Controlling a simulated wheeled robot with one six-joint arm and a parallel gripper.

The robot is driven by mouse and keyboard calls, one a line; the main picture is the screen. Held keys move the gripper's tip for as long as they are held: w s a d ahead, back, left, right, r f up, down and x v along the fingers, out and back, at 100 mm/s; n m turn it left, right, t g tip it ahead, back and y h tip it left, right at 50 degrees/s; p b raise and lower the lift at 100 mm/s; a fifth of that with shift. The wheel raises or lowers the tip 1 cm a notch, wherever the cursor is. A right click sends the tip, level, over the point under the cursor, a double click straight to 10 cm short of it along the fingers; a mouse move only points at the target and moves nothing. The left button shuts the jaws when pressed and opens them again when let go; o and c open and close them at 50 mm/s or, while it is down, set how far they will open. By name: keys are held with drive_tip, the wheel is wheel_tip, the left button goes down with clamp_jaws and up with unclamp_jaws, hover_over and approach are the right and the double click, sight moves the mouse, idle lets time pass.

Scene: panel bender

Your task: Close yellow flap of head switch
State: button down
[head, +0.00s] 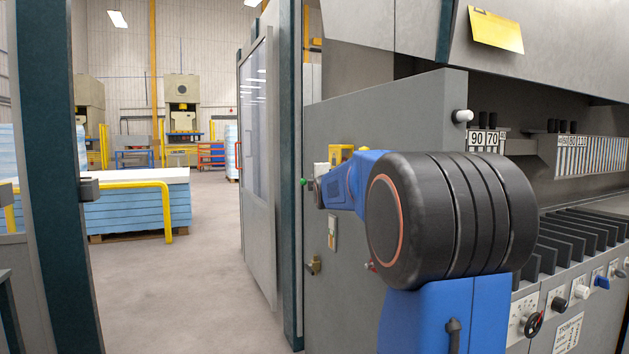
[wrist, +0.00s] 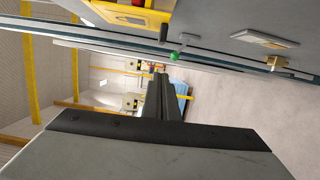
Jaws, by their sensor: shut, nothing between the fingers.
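A yellow switch box (head: 341,153) sits on the grey side panel of the machine, just behind my blue arm in the head view. Its lower part is hidden by the arm. In the wrist view the yellow box (wrist: 126,18) is cut off by the top edge, with a red part and a dark part beside it. I cannot tell which part is the flap or how far it stands open. My gripper (wrist: 160,78) is shut and empty, its dark fingers together and apart from the box. In the head view my gripper is mostly hidden behind the arm.
A green button (wrist: 174,56) sticks out near the fingers. A brass latch (wrist: 276,63) and a small plate (wrist: 264,39) are on the same panel. A glazed door (head: 257,160) stands left of the panel. The floor aisle (head: 205,240) is clear.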

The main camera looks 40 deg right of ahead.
drive_tip(key=v, duration=0.9)
drive_tip(key=shift+s, duration=0.2)
idle(0.6)
drive_tip(key=s+a+f+m+g+y, duration=0.2)
drive_tip(key=s+a+f+m+y, duration=0.1)
drive_tip(key=s+a+f, duration=0.45)
drive_tip(key=s+a+f+m+g+y, duration=0.25)
drive_tip(key=s+a+f, duration=0.25)
drive_tip(key=a+f, duration=0.5)
drive_tip(key=s+a+f+m+g+y, duration=0.1)
drive_tip(key=s+a+f, duration=0.3)
drive_tip(key=s, duration=0.4)
drive_tip(key=s+a+f+m+g+y, duration=0.1)
drive_tip(key=s+a+f+m+g, duration=0.2)
drive_tip(key=s+f, duration=0.4)
drive_tip(key=s+a+f+m+g+y, duration=0.1)
drive_tip(key=s+a+f+m+g, duration=0.1)
drive_tip(key=s+a+f, duration=0.4)
drive_tip(key=s+a+m, duration=0.1)
drive_tip(key=s, duration=0.1)
drive_tip(key=shift+s+f, duration=0.2)
drive_tip(key=shift+s, duration=0.2)
drive_tip(key=shift+g, duration=0.25)
